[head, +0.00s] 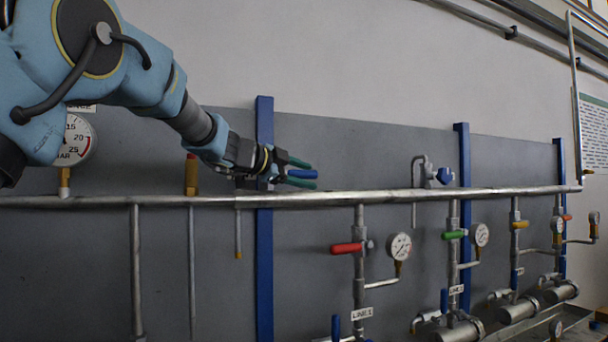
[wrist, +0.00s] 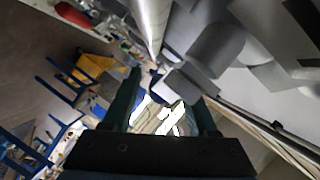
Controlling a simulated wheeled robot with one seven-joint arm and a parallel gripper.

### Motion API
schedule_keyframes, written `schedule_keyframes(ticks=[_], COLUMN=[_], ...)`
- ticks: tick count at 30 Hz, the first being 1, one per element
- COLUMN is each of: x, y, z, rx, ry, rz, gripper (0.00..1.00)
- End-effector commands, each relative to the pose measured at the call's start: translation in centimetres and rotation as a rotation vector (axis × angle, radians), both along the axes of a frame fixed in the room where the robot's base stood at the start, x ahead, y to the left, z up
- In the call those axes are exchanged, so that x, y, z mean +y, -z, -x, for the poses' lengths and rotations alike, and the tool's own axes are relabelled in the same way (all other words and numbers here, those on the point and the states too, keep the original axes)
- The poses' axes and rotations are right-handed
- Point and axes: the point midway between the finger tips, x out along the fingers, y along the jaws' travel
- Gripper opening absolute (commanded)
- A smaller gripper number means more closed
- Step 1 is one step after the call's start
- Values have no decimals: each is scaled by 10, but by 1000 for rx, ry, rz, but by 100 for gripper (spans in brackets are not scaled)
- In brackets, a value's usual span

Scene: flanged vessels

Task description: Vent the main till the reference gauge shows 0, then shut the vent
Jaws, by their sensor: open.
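The reference gauge (head: 75,140) is at the left in the head view, partly covered by my arm. Its marks 15, 20 and 25 show, but I cannot make out the needle. The main pipe (head: 340,199) runs across the panel. My gripper (head: 303,173) is open just above it, pointing right. A blue bar (head: 303,174) shows between its fingers; I cannot tell whether it is a valve handle or whether the fingers touch it. In the wrist view, my gripper's fingers (wrist: 164,90) are apart, with a grey block (wrist: 192,84) in front. I see no readable vent label.
A red lever (head: 346,248), a green lever (head: 453,235) and a yellow lever (head: 519,225) sit on branches below the main, with small gauges beside them. A blue-handled valve (head: 444,176) stands above the pipe to the right. Blue posts (head: 265,290) cross behind the main.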

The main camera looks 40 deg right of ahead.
Motion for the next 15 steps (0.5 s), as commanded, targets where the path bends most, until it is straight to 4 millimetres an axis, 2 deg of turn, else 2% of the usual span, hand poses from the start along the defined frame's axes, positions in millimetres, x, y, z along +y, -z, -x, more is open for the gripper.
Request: schedule_keyframes(ticks=[2,15], x=[0,0], y=[0,0], z=[0,0], rx=[0,0], ry=[0,0], rz=[0,0], gripper=[59,10])
